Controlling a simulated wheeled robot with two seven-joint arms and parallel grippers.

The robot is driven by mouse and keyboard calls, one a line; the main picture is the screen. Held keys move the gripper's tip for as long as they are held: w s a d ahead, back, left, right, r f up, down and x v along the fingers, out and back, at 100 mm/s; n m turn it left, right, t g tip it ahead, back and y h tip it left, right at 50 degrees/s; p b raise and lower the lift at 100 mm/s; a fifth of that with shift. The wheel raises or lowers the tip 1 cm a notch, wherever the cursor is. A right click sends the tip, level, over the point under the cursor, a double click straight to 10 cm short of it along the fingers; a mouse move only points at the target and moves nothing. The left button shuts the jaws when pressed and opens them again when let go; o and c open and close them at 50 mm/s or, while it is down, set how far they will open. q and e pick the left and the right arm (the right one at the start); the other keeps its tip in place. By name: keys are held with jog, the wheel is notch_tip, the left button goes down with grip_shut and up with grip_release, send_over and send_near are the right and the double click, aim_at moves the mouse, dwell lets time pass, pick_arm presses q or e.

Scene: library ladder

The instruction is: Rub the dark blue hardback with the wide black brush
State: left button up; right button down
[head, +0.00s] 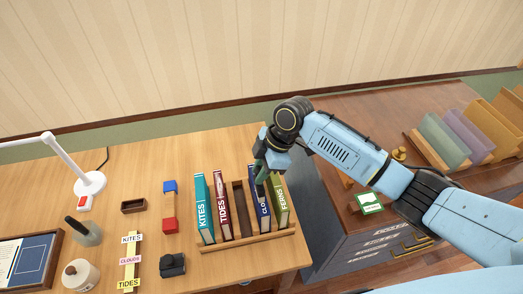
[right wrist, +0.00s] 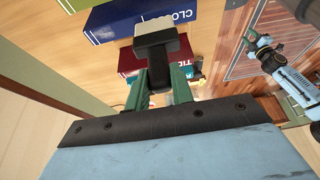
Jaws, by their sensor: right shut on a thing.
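The dark blue hardback, CLOUDS (head: 262,212), stands upright in a wooden rack (head: 249,247). Its spine also shows in the right wrist view (right wrist: 105,28). My right gripper (head: 261,172) is just above the rear part of this book. In the right wrist view its green fingers are shut on the brush (right wrist: 155,45), with its wide dark head beyond the fingertips. The head covers part of the spines from that view, and I cannot tell whether it touches the book. Part of my left arm shows in the right wrist view; its gripper (right wrist: 262,45) is small and unclear.
Teal KITES (head: 204,210) and dark red TIDES (head: 223,208) stand left of a gap in the rack, and olive FERNS (head: 280,203) is at its right end. A cabinet adjoins on the right.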

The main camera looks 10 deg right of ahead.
notch_tip(320, 180, up, 2)
jog(key=shift+r+p, duration=0.2)
jog(key=shift+p, duration=0.2)
jog(key=shift+w+r+p, duration=0.3)
jog(key=shift+r+p, duration=0.25)
jog(key=shift+p, duration=0.15)
jog(key=shift+r, duration=0.3)
jog(key=shift+s+r+p, duration=0.1)
jog(key=shift+r+p, duration=0.5)
jog(key=shift+r, duration=1.25)
